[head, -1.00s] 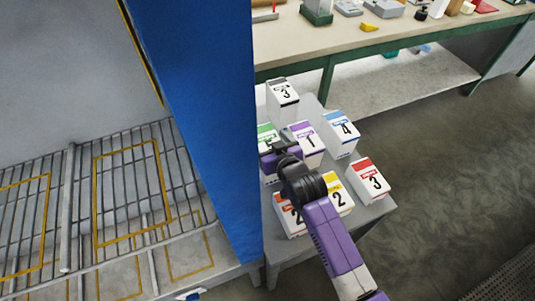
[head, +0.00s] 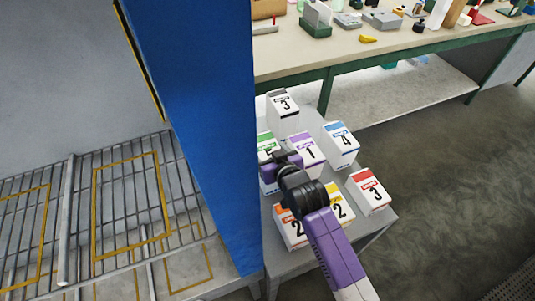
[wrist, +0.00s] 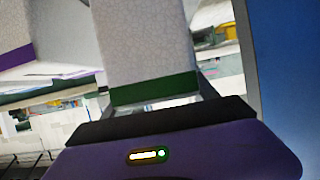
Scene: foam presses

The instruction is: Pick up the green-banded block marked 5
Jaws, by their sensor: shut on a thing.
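The green-banded block marked 5 (head: 267,144) is white with a green strip. In the head view it is at the left of the group of blocks, partly hidden by the blue panel and my gripper. My gripper (head: 281,163) is at its near side, shut on it. In the wrist view the block (wrist: 145,45) fills the upper middle, its green band close to my purple gripper body (wrist: 170,150). I cannot tell whether the block is clear of the table.
A purple-banded block marked 1 (head: 307,150) is close on the right. Blue 4 (head: 342,147), black 3 (head: 283,105), red 3 (head: 369,192), yellow 2 (head: 340,205) and orange 2 (head: 290,228) share the grey table (head: 375,222). The tall blue panel (head: 205,130) is close on the left.

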